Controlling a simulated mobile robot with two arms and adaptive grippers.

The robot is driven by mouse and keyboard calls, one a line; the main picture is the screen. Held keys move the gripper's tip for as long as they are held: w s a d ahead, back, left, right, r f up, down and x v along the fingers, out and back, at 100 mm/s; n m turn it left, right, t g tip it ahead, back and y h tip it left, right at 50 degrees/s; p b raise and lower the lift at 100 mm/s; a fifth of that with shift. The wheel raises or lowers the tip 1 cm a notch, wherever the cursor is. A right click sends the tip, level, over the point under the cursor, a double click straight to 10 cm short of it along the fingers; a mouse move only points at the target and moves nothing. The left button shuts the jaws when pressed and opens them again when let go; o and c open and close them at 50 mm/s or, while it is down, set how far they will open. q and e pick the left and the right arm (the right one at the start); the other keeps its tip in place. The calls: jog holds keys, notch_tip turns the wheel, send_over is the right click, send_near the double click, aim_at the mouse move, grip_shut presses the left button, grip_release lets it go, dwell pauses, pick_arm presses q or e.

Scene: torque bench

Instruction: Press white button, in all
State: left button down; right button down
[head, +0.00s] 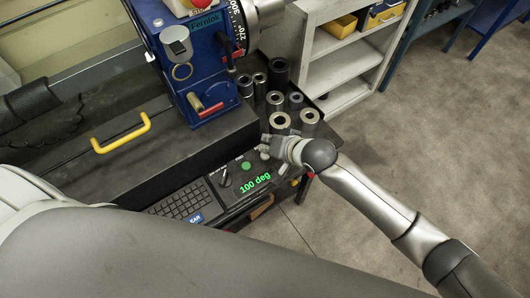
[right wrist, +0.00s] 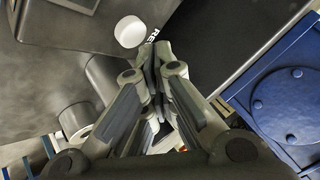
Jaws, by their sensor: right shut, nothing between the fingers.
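In the head view my right gripper (head: 267,147) is at the right end of the control panel (head: 229,188), and I cannot make out the white button there. My left gripper is not in view.
A green button (head: 246,166), a dark knob, a green "100 deg" display (head: 255,183) and a keyboard (head: 183,203) lie near my right gripper. Several metal sockets (head: 279,121) stand just behind it. A blue machine (head: 199,60) stands further back. The floor at right is clear.

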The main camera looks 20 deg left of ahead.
jog(key=shift+f, duration=0.45)
